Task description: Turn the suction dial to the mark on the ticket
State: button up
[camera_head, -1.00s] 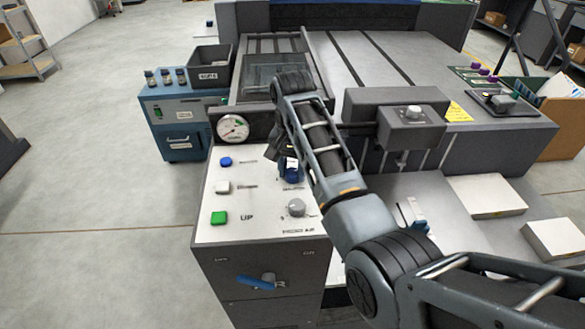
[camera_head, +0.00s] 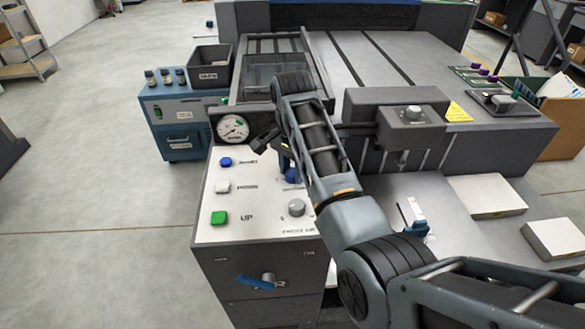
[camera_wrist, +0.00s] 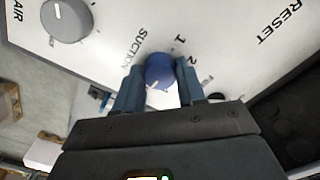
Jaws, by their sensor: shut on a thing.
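The blue suction dial (camera_wrist: 159,70) sits on the white control panel, next to the printed word SUCTION and the marks 1 and 2. My gripper (camera_wrist: 158,82) is shut on it, one finger on each side. A small white line shows on the dial's lower edge in the wrist view. In the head view the dial (camera_head: 291,175) is partly hidden behind my arm. A yellow note (camera_head: 458,112), perhaps the ticket, lies on the machine at the right; its writing is too small to read.
A grey dial (camera_head: 296,208) marked AIR is close to the suction dial. Blue, white and green buttons (camera_head: 219,218) line the panel's left side. A pressure gauge (camera_head: 232,128) stands at its back edge. A blue-handled lever (camera_head: 257,282) is on the cabinet front.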

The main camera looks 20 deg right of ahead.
aim_at(293, 172)
jog(key=o, duration=1.1)
jog(key=shift+c, duration=0.2)
notch_tip(293, 172, up, 7)
jog(key=shift+w+a+f, duration=0.1)
jog(key=shift+w+f, duration=0.05)
jog(key=shift+r, duration=0.55)
